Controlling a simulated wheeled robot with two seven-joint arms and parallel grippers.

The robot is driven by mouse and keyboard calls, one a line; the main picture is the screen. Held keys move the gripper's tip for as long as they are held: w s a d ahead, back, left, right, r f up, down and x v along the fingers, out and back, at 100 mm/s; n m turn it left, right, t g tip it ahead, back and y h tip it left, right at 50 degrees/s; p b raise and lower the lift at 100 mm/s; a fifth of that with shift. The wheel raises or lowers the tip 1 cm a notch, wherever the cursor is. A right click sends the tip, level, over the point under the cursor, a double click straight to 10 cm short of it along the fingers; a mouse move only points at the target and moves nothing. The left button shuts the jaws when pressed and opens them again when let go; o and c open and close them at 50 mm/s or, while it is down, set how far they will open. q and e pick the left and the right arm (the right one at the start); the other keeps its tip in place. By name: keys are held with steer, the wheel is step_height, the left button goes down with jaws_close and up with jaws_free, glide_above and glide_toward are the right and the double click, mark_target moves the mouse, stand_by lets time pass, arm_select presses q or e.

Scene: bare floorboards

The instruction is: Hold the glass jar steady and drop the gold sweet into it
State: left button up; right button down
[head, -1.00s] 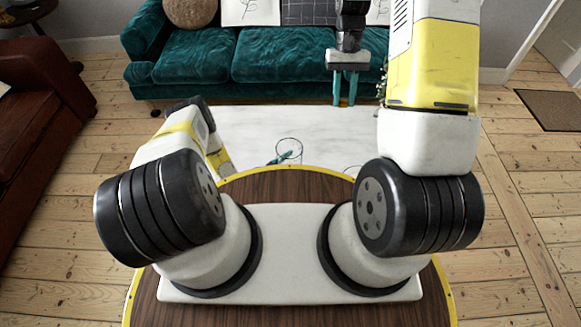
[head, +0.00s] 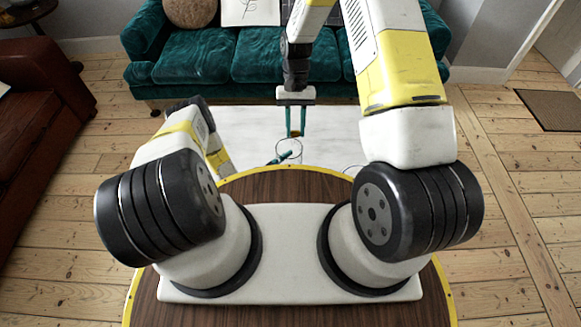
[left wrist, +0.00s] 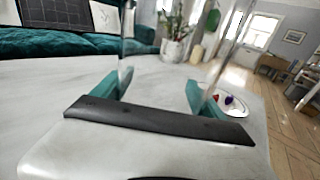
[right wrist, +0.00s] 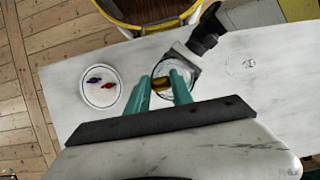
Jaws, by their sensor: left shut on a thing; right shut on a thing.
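The clear glass jar (head: 289,146) stands on the white tabletop, just beyond my base. My left gripper (head: 281,159) is shut on it from the left; in the left wrist view, teal fingers flank the glass (left wrist: 126,45). My right gripper (head: 296,132) hangs above the jar, pointing down. It is shut on the gold sweet, which shows between its fingertips in the right wrist view (right wrist: 177,79). There the sweet appears over the jar's round mouth; its exact height above the rim is hard to tell.
A white plate (right wrist: 102,99) with a red and a blue sweet lies on the white table (right wrist: 66,112). A faint round outline (right wrist: 241,65) lies on the other side of the jar. A teal sofa (head: 230,65) stands behind the table.

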steer(key=shift+a+f, duration=0.1)
steer(key=shift+f, duration=2.9)
steer(key=c, duration=1)
jaws_free()
steer(key=shift+c, duration=0.2)
steer(key=shift+r, duration=0.15)
steer(key=v, duration=1.1)
steer(key=shift+w+r, duration=0.25)
steer(key=shift+r, duration=0.1)
